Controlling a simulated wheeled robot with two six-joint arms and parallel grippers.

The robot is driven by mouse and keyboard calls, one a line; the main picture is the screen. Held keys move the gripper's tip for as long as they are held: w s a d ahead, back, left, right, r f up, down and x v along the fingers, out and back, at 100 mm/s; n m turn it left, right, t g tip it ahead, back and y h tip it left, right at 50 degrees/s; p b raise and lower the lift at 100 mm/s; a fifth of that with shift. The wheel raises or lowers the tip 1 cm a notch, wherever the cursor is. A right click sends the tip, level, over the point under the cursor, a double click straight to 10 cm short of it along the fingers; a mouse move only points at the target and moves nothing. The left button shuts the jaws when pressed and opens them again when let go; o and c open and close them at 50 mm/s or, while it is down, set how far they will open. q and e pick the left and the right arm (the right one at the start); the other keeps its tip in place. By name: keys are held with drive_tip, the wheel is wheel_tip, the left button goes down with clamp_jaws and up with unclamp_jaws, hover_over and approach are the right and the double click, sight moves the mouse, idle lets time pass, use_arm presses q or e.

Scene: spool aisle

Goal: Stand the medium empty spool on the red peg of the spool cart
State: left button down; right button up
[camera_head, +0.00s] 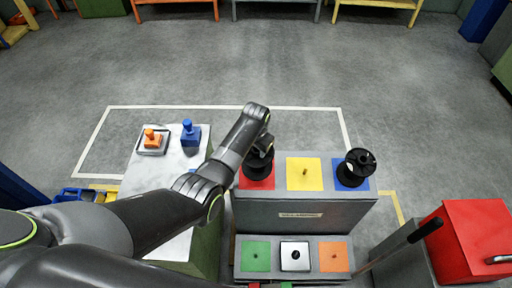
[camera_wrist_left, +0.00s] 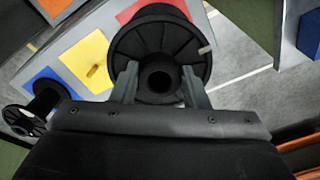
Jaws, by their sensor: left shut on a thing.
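My left gripper (camera_head: 264,147) is shut on a black spool (camera_head: 258,166), which is at the red square (camera_head: 257,183) of the grey spool cart (camera_head: 305,212). In the left wrist view the fingers (camera_wrist_left: 158,84) grip the spool's hub (camera_wrist_left: 158,52) just above its wide flange. The spool looks about upright. The red peg is hidden by it, and I cannot tell whether the spool's lower flange touches the cart. My right gripper is not in view.
Another black spool (camera_head: 358,168) is on the blue square, tilted-looking. The yellow square (camera_head: 305,173) has a bare peg. A lower step carries green, white and orange squares. A light table (camera_head: 160,175) with orange and blue pieces is left; a red box (camera_head: 475,240) is right.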

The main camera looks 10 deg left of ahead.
use_arm(q)
drive_tip(key=shift+r+p, duration=0.1)
drive_tip(key=shift+p, duration=0.4)
idle(1.1)
idle(0.3)
drive_tip(key=shift+w+f+b, duration=0.1)
drive_tip(key=shift+f+b, duration=0.35)
drive_tip(key=shift+f, duration=0.05)
drive_tip(key=shift+w+f+b, duration=0.1)
drive_tip(key=shift+f+b, duration=0.3)
drive_tip(key=shift+w+a+f+b, duration=0.1)
drive_tip(key=shift+w+f+b, duration=0.15)
drive_tip(key=shift+f+b, duration=1.1)
drive_tip(key=shift+w+a+f+b, duration=0.1)
drive_tip(key=shift+w+f+b, duration=0.1)
drive_tip(key=shift+f+b, duration=1.1)
drive_tip(key=c, duration=0.7)
unclamp_jaws()
drive_tip(key=shift+c, duration=0.2)
drive_tip(key=shift+d+r, duration=0.1)
drive_tip(key=shift+r, duration=0.3)
drive_tip(key=s+r, duration=0.3)
drive_tip(key=r, duration=1.3)
drive_tip(key=shift+d+r, duration=0.2)
drive_tip(key=shift+d, duration=0.05)
